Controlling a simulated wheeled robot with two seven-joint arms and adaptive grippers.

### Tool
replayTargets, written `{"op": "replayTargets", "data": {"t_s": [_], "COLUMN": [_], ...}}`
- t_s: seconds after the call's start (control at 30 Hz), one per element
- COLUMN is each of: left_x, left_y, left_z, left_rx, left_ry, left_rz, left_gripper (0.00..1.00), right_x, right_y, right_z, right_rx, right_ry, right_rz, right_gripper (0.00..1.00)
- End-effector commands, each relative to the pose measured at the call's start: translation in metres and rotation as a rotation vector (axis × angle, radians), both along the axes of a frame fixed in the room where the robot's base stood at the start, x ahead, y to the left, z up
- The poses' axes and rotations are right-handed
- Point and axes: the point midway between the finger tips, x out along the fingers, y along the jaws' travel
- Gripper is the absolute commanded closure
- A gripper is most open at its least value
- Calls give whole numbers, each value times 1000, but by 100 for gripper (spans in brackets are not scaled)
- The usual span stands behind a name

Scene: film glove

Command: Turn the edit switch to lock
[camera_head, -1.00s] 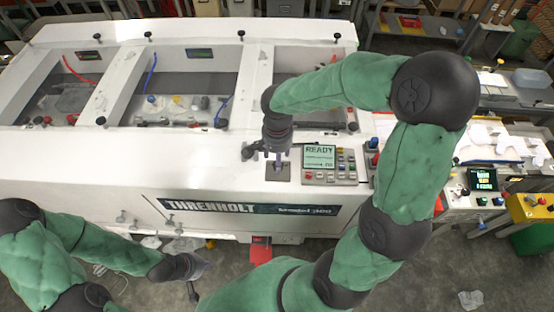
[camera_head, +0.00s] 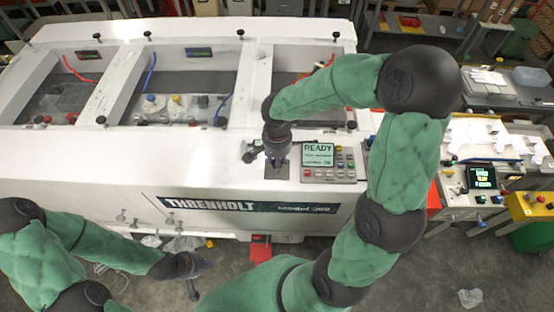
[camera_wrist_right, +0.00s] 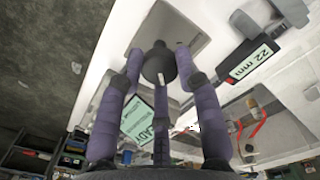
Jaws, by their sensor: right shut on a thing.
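The switch is a round black knob (camera_wrist_right: 158,66) with a white mark, on a grey plate (camera_wrist_right: 188,28) in the right wrist view. The plate also shows on the white machine's front ledge in the head view (camera_head: 277,172). My right gripper (camera_wrist_right: 157,72) has its purple fingers closed around the knob. In the head view my right gripper (camera_head: 278,163) points down at the plate and hides the knob. Any lettering by the switch is hidden or too small to read. My left gripper (camera_head: 197,278) is empty, its fingers apart, low in front of the machine.
A panel with a READY screen (camera_head: 319,154) and several buttons sits just right of the plate. Open bays (camera_head: 180,90) with clutter lie behind the ledge. A small 22 mm display (camera_wrist_right: 250,62) shows in the wrist view. The ledge left of the switch is clear.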

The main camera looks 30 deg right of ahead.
Motion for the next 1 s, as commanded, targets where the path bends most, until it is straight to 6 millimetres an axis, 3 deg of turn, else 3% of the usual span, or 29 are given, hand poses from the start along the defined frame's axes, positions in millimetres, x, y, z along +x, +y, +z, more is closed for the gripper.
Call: {"op": "replayTargets", "data": {"t_s": [0.37,1.0], "left_x": [0,0], "left_y": [0,0], "left_z": [-6,-21], "left_rx": [0,0], "left_ry": [0,0], "left_rz": [0,0], "left_gripper": [100,100], "right_x": [0,-1], "right_y": [0,0], "right_z": [-2,-2], "right_rx": [-1,0], "right_ry": [1,2], "right_rz": [100,669], "right_gripper": [98,98]}}
